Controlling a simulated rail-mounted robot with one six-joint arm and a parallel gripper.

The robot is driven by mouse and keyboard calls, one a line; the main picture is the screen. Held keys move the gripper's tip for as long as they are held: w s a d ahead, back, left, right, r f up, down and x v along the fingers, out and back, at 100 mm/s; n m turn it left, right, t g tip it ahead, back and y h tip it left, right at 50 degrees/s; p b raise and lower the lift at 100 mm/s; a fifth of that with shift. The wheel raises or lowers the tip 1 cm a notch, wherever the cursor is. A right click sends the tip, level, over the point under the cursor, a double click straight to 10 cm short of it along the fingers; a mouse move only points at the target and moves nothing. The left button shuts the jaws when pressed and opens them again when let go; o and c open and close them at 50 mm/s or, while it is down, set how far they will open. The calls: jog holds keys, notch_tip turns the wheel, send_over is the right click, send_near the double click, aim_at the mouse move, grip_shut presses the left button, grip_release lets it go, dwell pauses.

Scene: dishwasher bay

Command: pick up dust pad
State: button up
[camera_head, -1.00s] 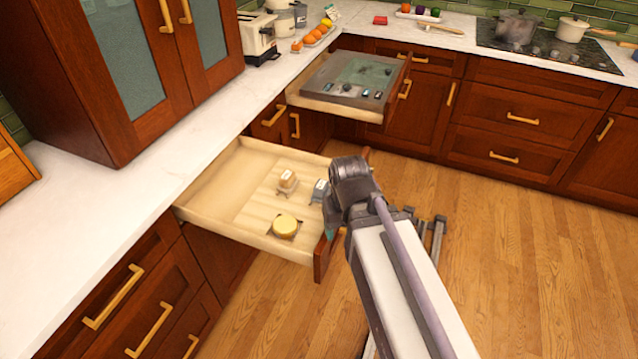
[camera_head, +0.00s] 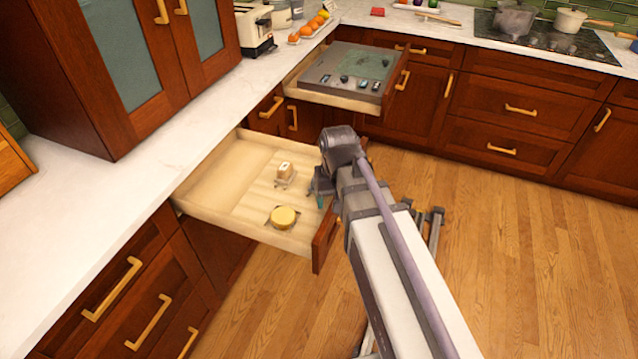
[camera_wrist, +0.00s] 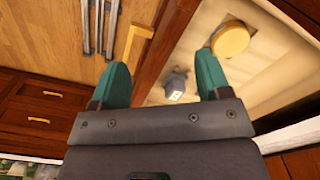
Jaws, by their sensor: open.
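None is clearly marked as the dust pad. My gripper (camera_wrist: 158,78) is open and empty, its teal fingers apart, above the drawer's right side. In the wrist view the grey item shows between the fingers, below them, and the yellow pad (camera_wrist: 230,40) is right of the right finger.
The drawer's red-brown front (camera_head: 325,238) stands close beside my gripper. A second open drawer (camera_head: 345,99) with a grey, glass-topped insert is behind it. The white counter (camera_head: 110,210) and tall cabinet (camera_head: 110,80) are on the left. Open floor (camera_head: 530,260) lies to the right.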

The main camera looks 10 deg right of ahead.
jog(key=w+m, duration=0.1)
jog(key=w, duration=0.5)
jog(key=w+m, duration=0.1)
jog(key=w, duration=0.5)
jog(key=w+f+m, duration=0.1)
jog(key=w, duration=0.4)
jog(key=shift+w+d+m, duration=0.15)
jog(key=shift+w+m, duration=0.25)
jog(key=m, duration=0.2)
jog(key=shift+w+r+m, duration=0.1)
jog(key=shift+w+m, duration=0.2)
notch_tip(320, 180, down, 6)
jog(key=b, duration=0.6)
jog(key=f+b, duration=0.5)
jog(key=shift+w, duration=0.35)
jog(key=shift+r, duration=0.2)
jog(key=c, duration=1.1)
notch_tip(320, 180, up, 10)
jog(key=p, duration=1)
jog(key=shift+r, duration=0.2)
jog(key=shift+f, duration=0.2)
